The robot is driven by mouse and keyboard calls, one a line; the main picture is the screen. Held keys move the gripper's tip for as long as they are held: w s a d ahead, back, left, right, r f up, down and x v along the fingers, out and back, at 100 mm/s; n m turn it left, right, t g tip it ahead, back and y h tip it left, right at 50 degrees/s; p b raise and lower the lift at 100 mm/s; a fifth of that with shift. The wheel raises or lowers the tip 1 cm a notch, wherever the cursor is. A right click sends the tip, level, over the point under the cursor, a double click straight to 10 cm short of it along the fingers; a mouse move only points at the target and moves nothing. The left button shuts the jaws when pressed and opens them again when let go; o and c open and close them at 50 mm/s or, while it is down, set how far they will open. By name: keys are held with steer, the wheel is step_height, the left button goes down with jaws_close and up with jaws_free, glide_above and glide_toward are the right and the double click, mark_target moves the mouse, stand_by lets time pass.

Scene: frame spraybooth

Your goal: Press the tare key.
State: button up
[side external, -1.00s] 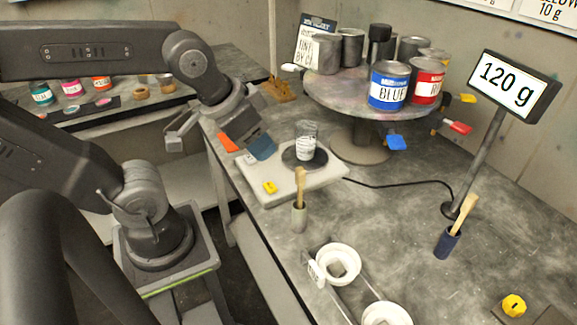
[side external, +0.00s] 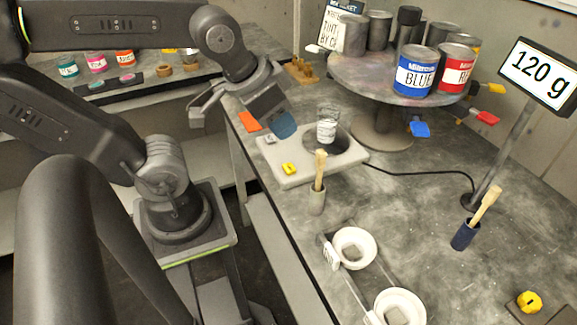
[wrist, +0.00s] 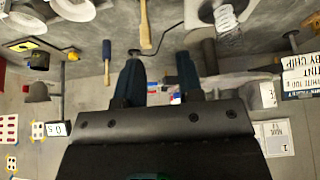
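The pale scale (side external: 310,165) lies on the bench with a dark round pan and a clear cup (side external: 327,128) on it. A yellow key (side external: 289,168) is at its near left corner, and a small pale key (side external: 269,141) is near its left edge. I cannot read which is tare. The display (side external: 541,73) shows 120 g. My gripper (side external: 285,125) is above the scale's far left side, apart from the yellow key. In the wrist view, my gripper's two dark blue fingers (wrist: 159,62) are apart with nothing between them. The keys are not discernible there.
A round stand (side external: 372,88) with paint cans and coloured tabs is behind the scale. A brush in a grey holder (side external: 317,199) stands close in front of it. White bowls (side external: 354,248) and a blue brush holder (side external: 465,235) are nearer. Bench between is clear.

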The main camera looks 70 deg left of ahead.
jaws_close()
stand_by(1.4)
